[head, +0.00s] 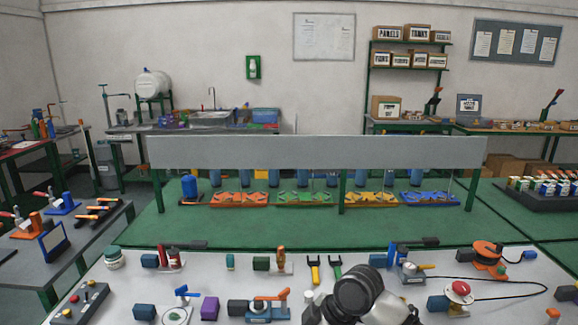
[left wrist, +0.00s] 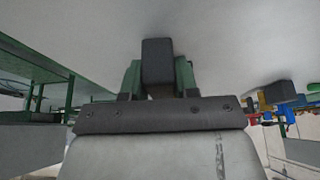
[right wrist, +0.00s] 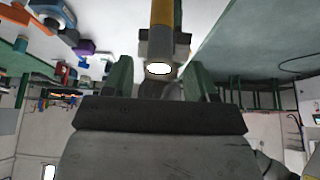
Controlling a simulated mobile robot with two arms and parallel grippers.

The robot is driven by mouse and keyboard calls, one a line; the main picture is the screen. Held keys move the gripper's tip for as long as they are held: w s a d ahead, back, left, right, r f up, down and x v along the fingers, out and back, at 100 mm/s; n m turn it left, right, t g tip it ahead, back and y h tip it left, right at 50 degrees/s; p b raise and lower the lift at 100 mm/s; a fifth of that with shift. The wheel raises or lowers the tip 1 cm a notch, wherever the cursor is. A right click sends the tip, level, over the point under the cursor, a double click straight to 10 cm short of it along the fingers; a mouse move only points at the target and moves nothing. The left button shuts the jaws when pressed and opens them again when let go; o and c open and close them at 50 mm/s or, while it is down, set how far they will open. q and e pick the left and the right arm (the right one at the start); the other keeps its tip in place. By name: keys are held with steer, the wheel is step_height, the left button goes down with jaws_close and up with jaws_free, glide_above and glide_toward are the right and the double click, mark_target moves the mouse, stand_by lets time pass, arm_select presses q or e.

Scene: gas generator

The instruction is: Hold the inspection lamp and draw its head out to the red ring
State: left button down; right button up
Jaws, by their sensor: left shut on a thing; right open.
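The inspection lamp shows in the right wrist view as a yellow tube (right wrist: 161,12) with a grey head (right wrist: 155,45) and a bright white lens (right wrist: 158,70). My right gripper (right wrist: 158,78) is open, with its green fingers on either side of the lens end. I cannot tell whether they touch it. My left gripper (left wrist: 158,80) is shut on a dark grey block (left wrist: 157,58); I cannot tell from this view whether the block belongs to the lamp. No red ring can be made out. In the head view, I cannot make out the lamp or either gripper clearly.
The near white table (head: 220,277) holds several small devices, including an orange reel (head: 487,252), a red-button unit (head: 459,291) with a black cable, and a purple block (head: 209,307). A green bench (head: 270,228) with coloured trays stands behind.

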steer(key=shift+x, duration=1.5)
steer(key=c, duration=0.8)
steer(key=shift+r, duration=0.1)
steer(key=shift+r, duration=5.9)
steer(key=o, duration=0.9)
steer(key=shift+f, duration=0.1)
